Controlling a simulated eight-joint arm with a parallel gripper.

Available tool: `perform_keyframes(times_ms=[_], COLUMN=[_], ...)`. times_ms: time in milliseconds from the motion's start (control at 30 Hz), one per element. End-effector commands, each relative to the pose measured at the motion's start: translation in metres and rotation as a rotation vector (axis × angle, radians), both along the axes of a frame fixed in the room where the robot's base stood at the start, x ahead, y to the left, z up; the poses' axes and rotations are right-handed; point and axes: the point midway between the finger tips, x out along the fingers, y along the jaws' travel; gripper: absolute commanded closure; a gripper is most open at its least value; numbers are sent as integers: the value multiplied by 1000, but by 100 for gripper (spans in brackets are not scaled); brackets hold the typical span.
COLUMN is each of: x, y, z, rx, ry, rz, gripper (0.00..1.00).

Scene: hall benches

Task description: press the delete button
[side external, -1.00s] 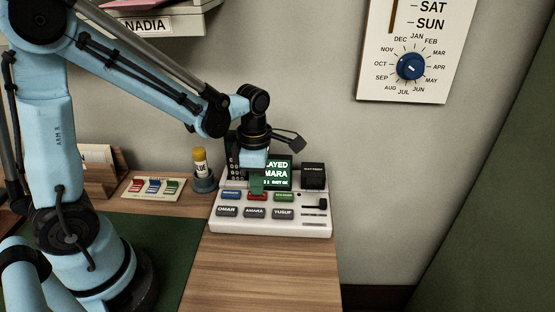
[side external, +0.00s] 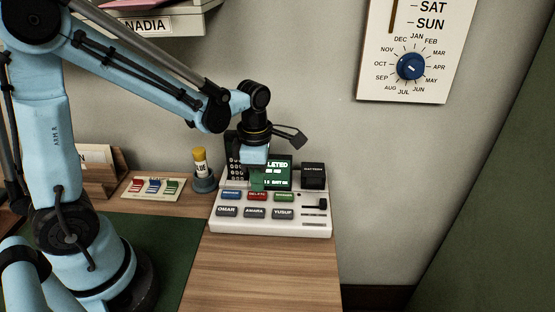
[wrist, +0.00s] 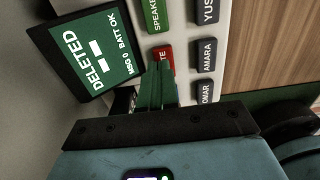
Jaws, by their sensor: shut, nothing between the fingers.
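The red delete button (side external: 257,196) sits in the middle of the coloured row on the white answering machine (side external: 270,228). In the wrist view the red button (wrist: 167,54) is partly hidden by my fingers, with only "TE" of its label showing. My gripper (side external: 257,186) is shut and empty, its green fingers pointing down just above and behind the delete button. In the wrist view its fingertips (wrist: 160,66) overlap the button; contact is not clear. The machine's screen (wrist: 88,55) reads "DELETED", "MSG 0 BATT OK".
A blue button (side external: 231,195) and a green button (side external: 284,197) flank the red one. Grey OMAR (side external: 227,212), AMARA (side external: 254,213) and YUSUF (side external: 283,213) keys lie in front. A slider (side external: 315,204) and a black battery block (side external: 313,176) are at right. A yellow-capped glue stick (side external: 200,160) stands left.

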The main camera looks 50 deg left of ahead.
Motion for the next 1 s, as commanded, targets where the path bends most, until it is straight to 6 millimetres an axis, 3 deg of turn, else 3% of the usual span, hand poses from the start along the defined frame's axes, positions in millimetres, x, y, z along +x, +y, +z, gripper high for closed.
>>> perform_keyframes(times_ms=[600, 800, 1000], x=[-1, -1, -1], y=[0, 0, 0], z=[94, 113, 119], rx=[-1, -1, -1], ry=[6, 6, 6], rz=[0, 0, 0], gripper=[100, 100, 100])
